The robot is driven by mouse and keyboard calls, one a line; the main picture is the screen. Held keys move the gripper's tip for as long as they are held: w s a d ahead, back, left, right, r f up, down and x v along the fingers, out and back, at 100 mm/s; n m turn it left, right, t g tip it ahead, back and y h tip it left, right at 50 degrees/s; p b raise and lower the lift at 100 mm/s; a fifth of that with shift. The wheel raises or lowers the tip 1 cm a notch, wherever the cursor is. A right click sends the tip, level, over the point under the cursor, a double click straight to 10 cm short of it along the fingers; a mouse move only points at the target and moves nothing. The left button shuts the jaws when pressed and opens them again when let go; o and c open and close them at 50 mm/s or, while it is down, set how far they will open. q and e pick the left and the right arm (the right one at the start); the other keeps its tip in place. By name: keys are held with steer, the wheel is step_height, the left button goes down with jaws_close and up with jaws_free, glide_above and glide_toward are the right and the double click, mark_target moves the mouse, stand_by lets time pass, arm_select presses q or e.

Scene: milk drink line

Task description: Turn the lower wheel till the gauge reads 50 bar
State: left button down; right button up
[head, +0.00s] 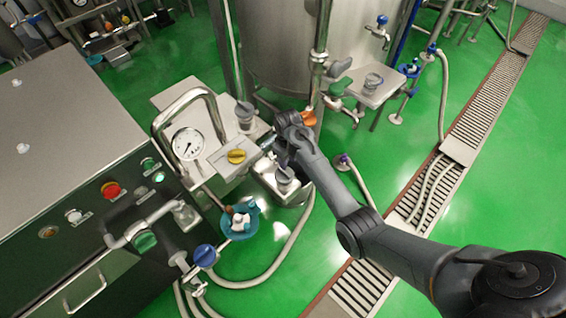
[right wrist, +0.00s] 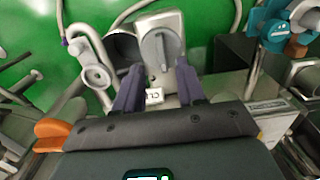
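The round white gauge (head: 188,143) sits on the steel block in the head view; its numbers are too small to read. A grey round wheel with a raised bar (head: 285,177) is on the lower block, right of and below the gauge. It also shows in the right wrist view (right wrist: 158,52), beyond my fingertips. My right gripper (head: 281,157) is just above this wheel and partly covers it in the head view. Its two fingers (right wrist: 158,80) are apart, with nothing held between them; contact with the wheel cannot be told. My left gripper is not in view.
A curved steel pipe (head: 160,122) arches by the gauge. An orange handle (head: 308,118) and a steel tank (head: 275,45) stand behind.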

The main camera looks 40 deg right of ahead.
mark_target(284, 174)
steer(key=f+b, duration=0.1)
steer(key=f, duration=0.2)
steer(key=f+b, duration=0.1)
steer(key=f, duration=0.1)
steer(key=w+f, duration=0.1)
steer(key=f, duration=0.2)
steer(key=shift+f+b, duration=0.35)
steer(key=shift+b, duration=0.05)
steer(key=shift+c, duration=0.3)
jaws_close()
